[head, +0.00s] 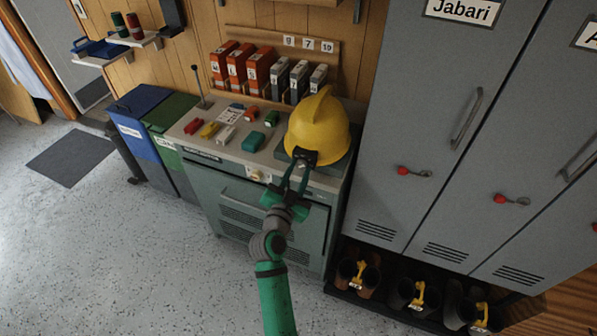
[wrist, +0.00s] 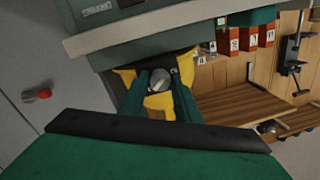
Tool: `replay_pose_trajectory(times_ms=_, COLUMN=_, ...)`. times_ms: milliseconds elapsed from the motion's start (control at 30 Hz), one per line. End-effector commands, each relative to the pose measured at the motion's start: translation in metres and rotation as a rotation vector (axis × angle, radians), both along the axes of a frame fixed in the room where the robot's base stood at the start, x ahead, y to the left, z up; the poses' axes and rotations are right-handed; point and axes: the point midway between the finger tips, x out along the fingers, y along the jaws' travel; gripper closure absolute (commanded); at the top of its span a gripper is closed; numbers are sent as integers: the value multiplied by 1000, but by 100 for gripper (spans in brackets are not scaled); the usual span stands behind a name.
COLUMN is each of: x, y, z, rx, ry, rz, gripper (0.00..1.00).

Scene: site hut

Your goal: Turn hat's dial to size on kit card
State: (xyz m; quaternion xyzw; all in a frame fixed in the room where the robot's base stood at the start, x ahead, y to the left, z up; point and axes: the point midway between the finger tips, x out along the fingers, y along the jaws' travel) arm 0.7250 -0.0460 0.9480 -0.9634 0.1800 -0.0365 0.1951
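The yellow hard hat (head: 318,128) sits on the right end of the green cabinet's top. It also shows in the wrist view (wrist: 126,76). A black fitting (head: 304,157) is at the hat's near edge. In the wrist view a round grey dial (wrist: 158,79) lies between my two fingers. My gripper (head: 299,172) is at that fitting, with a green finger on each side of the dial. It also shows in the wrist view (wrist: 159,83). Whether the fingers press on the dial or stand slightly apart from it is unclear. I cannot make out a size marking or identify the kit card.
The cabinet top (head: 196,141) also holds small coloured items and a white card-like piece (head: 226,137). Orange and grey binders (head: 262,70) stand behind. Grey lockers (head: 420,120) rise close on the right, with boots (head: 357,275) below. The floor in front (head: 150,250) is clear.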

Motion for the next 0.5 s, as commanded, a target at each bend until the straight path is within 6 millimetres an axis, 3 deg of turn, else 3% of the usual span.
replay_pose_trajectory(times_ms=33, x=0, y=0, z=0, rx=0, ry=0, rz=0, gripper=83)
replay_pose_trajectory(times_ms=100, x=0, y=0, z=0, rx=0, ry=0, rz=0, gripper=96)
replay_pose_trajectory(times_ms=500, x=0, y=0, z=0, rx=-56, ry=28, rz=0, gripper=96)
